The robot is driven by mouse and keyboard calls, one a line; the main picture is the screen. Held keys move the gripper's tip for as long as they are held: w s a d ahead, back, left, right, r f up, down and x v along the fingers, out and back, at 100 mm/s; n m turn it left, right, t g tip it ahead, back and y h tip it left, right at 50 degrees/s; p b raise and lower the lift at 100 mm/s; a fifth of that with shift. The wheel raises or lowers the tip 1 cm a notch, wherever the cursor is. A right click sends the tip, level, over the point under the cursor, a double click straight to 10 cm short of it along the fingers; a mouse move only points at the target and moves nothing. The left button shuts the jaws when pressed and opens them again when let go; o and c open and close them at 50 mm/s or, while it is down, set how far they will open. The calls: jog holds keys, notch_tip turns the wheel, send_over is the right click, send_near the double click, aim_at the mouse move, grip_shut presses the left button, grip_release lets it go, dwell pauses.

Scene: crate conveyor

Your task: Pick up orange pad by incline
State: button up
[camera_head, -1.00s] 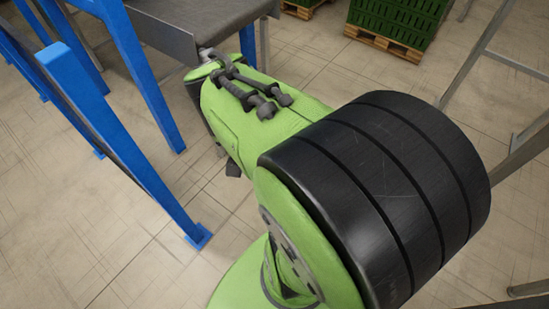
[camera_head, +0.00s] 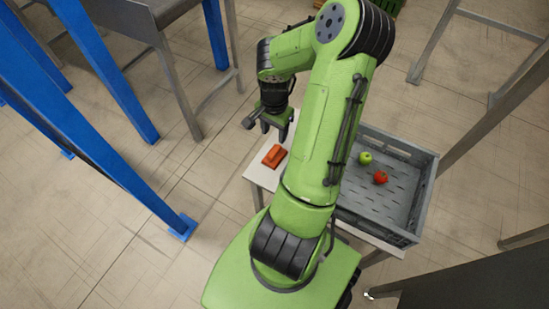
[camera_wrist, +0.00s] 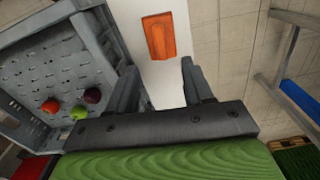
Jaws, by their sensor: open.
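The orange pad (camera_head: 274,156) lies on the left end of a white table (camera_head: 262,176), beside my arm in the head view. In the wrist view the orange pad (camera_wrist: 159,36) lies on the white surface beyond my fingertips, roughly centred between them. My gripper (camera_head: 270,126) hangs over the table's far side, close to the pad but apart from it. In the wrist view my gripper (camera_wrist: 158,80) has its two fingers spread with nothing between them.
A grey crate (camera_head: 425,190) sits on the same table right of my arm. It holds a green apple (camera_head: 365,158), a red fruit (camera_head: 380,177) and a dark fruit (camera_wrist: 92,95). Blue posts (camera_head: 110,75) stand at left, with a grey conveyor (camera_head: 140,14) behind.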

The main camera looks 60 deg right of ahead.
aim_at(274, 151)
notch_tip(274, 151, down, 10)
jog(key=b, duration=0.4)
jog(key=shift+r, duration=0.1)
grip_shut()
